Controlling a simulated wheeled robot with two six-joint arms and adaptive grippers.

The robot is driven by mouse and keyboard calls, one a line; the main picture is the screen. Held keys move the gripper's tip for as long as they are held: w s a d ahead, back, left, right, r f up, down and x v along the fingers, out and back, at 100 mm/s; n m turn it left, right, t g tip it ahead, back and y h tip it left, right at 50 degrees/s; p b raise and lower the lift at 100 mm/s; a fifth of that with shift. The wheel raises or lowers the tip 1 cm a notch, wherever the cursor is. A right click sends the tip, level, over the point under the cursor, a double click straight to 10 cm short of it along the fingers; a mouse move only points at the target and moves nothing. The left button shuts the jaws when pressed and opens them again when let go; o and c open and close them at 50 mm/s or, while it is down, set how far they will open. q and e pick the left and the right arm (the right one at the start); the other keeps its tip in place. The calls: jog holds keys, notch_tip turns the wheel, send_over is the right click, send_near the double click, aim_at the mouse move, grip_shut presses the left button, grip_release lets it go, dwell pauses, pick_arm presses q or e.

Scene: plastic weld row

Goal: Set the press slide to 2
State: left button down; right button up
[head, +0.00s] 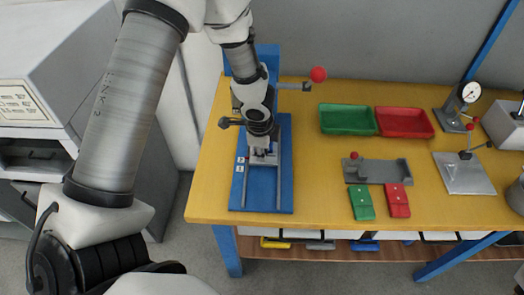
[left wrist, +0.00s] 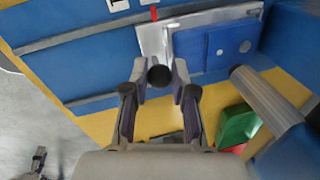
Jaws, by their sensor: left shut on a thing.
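The press slide (left wrist: 150,42) is a silver plate on two rails over the blue press base (head: 284,190). In the left wrist view a blue block (left wrist: 215,48) lies on it, and a red pointer (left wrist: 154,13) at its edge is beside a white label (left wrist: 118,4). My left gripper (left wrist: 160,85) is shut on the slide's black round knob (left wrist: 160,75). In the head view my left gripper (head: 263,146) comes down over the slide and hides most of it. Two white labels (head: 240,164) sit left of the left rail; their figures are too small to read. My right gripper is not in view.
The press column (head: 267,58) and a lever with a red ball (head: 318,74) stand behind. Green (head: 347,119) and red (head: 404,122) trays, a grey fixture (head: 377,171) and green and red parts lie to the right. The front rails are clear.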

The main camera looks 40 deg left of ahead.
pick_arm(q)
jog(key=shift+w+r, duration=0.1)
jog(key=shift+w, duration=0.1)
jog(key=c, duration=1)
grip_release()
jog(key=shift+o, duration=0.3)
jog(key=shift+w+a, duration=0.1)
jog(key=shift+a, duration=0.05)
notch_tip(320, 180, up, 12)
jog(key=s, duration=0.2)
jog(key=shift+d+f, duration=0.25)
jog(key=shift+d, duration=0.15)
jog(key=shift+s, duration=0.15)
